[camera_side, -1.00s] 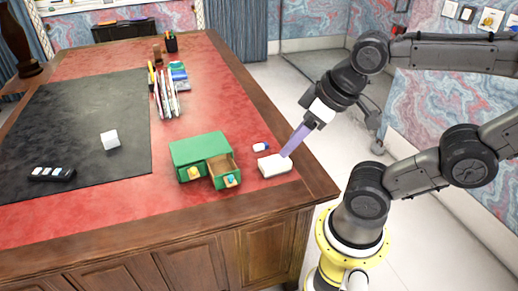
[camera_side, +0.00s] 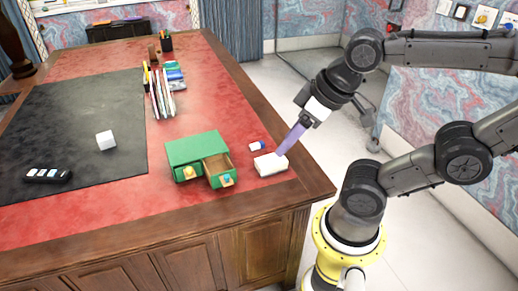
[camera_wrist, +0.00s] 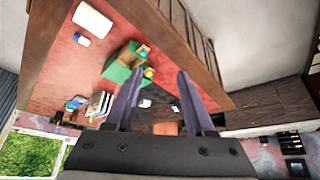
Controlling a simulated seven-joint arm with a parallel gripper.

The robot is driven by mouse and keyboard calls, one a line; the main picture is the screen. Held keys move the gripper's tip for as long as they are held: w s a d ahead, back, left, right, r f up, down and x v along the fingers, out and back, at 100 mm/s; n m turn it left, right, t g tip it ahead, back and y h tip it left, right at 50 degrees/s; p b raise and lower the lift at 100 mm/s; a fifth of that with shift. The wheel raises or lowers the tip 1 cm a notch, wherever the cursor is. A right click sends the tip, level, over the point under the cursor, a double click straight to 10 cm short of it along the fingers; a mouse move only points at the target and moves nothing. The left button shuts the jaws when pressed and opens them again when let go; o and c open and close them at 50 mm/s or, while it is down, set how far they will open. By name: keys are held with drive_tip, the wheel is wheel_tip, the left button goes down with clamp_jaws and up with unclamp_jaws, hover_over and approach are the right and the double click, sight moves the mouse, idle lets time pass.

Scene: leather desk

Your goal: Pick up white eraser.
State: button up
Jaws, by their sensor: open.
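A small white eraser with a blue band (camera_side: 257,146) lies on the red leather near the desk's right edge. It also shows at the upper left of the wrist view (camera_wrist: 82,42). A larger plain white block (camera_side: 270,165) lies just in front of it, also in the wrist view (camera_wrist: 93,19). I cannot tell for sure which of the two is the task's eraser. My gripper (camera_side: 281,153) has purple fingers, and in the side view its tips overlap the block's far edge; contact is unclear. In the wrist view the gripper (camera_wrist: 159,74) is open with nothing between its fingers.
A green drawer box (camera_side: 195,149) with one drawer pulled out stands just left of the block. Books (camera_side: 163,97) and a pen cup (camera_side: 166,42) stand farther back. A white cube (camera_side: 106,140) and a black holder (camera_side: 48,175) rest on the dark mat (camera_side: 85,110).

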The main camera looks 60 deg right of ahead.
idle(0.3)
drive_tip(key=shift+o, duration=0.9)
